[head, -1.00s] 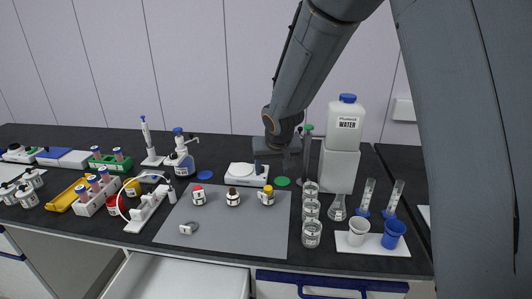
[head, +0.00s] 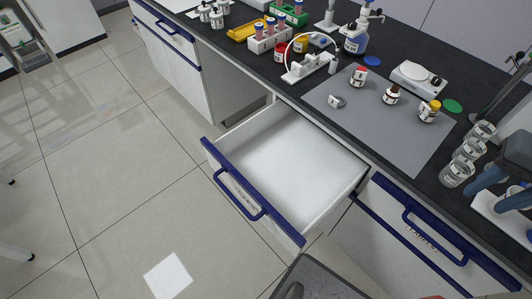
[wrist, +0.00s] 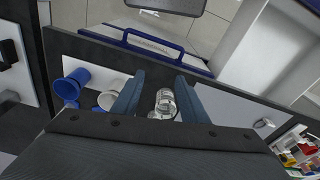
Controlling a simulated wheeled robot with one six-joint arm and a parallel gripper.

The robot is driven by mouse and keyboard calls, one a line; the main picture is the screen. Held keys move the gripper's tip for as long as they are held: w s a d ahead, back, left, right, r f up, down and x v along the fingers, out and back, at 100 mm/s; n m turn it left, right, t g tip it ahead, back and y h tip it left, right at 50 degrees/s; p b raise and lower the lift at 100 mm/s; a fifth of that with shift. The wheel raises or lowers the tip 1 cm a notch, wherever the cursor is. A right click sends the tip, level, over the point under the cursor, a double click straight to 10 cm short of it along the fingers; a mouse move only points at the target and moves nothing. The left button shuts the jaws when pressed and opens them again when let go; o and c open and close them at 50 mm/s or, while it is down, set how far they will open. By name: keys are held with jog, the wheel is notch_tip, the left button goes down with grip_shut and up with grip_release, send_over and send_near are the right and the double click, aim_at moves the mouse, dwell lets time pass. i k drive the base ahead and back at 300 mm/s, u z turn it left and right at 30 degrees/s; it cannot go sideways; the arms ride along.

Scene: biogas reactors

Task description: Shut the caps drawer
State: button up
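The open drawer (head: 290,165) is pulled well out from under the counter in the head view. It has white walls, an empty-looking white inside and a blue-edged front with a blue handle (head: 240,196). I cannot read a label on its front. In the wrist view, part of its white inside (wrist: 285,50) shows at the upper right. My gripper (head: 484,197) is at the right edge of the head view, over the counter and well right of the open drawer. In the wrist view its two fingers (wrist: 157,88) are apart, with nothing held between them.
A shut drawer (head: 425,235) with a blue handle and a label lies right of the open one. Glass beakers (head: 456,172) and cups stand close to my gripper. A grey mat (head: 385,125) with small bottles lies on the counter. The tiled floor (head: 110,190) before the open drawer is clear.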

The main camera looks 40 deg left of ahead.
aim_at(290, 174)
jog(key=k, duration=0.5)
jog(key=u, duration=0.4)
jog(key=i, duration=0.45)
jog(key=u, duration=1.7)
jog(key=k, duration=0.55)
jog(key=u, duration=0.45)
